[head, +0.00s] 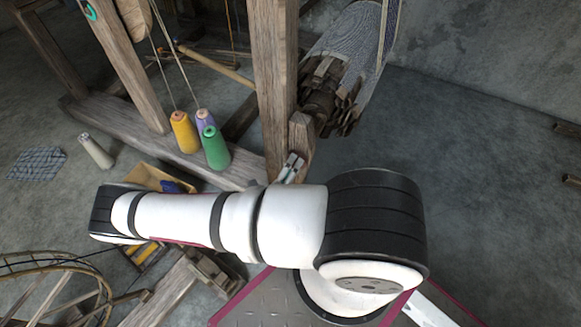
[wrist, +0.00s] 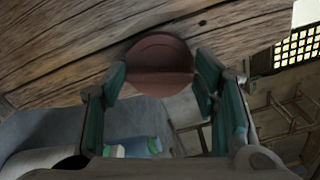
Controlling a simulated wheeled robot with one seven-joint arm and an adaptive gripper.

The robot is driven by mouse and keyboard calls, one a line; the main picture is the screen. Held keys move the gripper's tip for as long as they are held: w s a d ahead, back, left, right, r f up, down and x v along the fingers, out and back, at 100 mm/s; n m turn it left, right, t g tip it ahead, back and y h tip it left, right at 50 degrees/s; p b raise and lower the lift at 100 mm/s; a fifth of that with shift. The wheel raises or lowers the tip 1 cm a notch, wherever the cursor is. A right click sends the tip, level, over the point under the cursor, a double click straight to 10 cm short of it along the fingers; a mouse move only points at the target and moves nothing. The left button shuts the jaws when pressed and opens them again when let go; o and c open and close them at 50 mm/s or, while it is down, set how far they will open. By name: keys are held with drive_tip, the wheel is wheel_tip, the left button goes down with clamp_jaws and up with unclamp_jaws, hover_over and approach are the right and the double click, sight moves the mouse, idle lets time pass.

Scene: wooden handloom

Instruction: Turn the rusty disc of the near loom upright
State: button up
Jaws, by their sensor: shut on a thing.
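The rusty disc (wrist: 160,52) is round and reddish brown, on the face of a weathered wooden beam (wrist: 60,50) in the wrist view. A ridge crosses it, roughly level in that picture. My gripper (wrist: 160,76) has one dark green-padded finger on each side of the disc and is shut on it. The contact at the fingertips is partly hard to see. In the head view my white arm crosses in front of the near loom's wooden post (head: 275,80), and the disc cannot be made out there.
Yellow (head: 184,132), purple and green (head: 215,148) thread cones stand on the loom's low beam. A pale cone (head: 96,151) and a checked cloth (head: 37,163) are on the floor at left. A wicker wheel (head: 60,285) is at lower left. Floor at right (head: 480,200) is clear.

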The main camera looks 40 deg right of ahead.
drive_tip(key=shift+f+n, duration=0.15)
drive_tip(key=shift+n, duration=1.85)
drive_tip(key=o, duration=1.2)
drive_tip(key=shift+c, duration=0.2)
drive_tip(key=v, duration=1.2)
